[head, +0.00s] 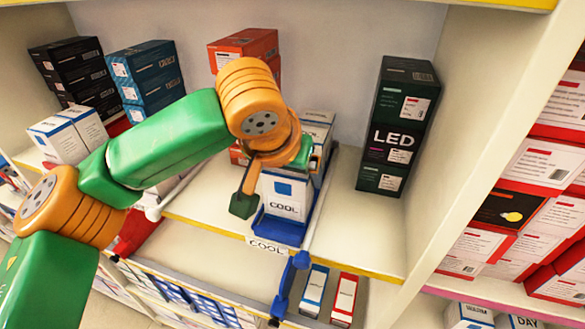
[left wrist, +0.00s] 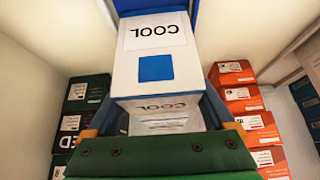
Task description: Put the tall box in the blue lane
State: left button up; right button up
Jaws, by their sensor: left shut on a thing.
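A tall white box (head: 286,208) with a blue square and the word COOL stands at the front of the blue lane (head: 275,231), in the middle of the shelf. My left gripper (head: 280,180) is around the box, shut on it, with one dark green finger at its left side. In the left wrist view the white box (left wrist: 155,68) appears upside down between the fingers of my left gripper (left wrist: 160,127), with blue lane parts beyond and beside it. The box's lower edge is hard to make out. My right gripper is not in view.
A dark LED box stack (head: 395,125) stands to the right, with bare shelf between. Orange boxes (head: 243,47) stand behind my arm, and blue boxes (head: 148,80) and black boxes (head: 72,72) stand left. A shelf divider (head: 325,195) runs along the lane's right side.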

pick_arm(q)
jog(key=shift+w+f, duration=0.1)
jog(key=o, duration=1.2)
jog(key=b+v, duration=0.1)
jog(key=v, duration=1.1)
jog(key=shift+b, duration=0.4)
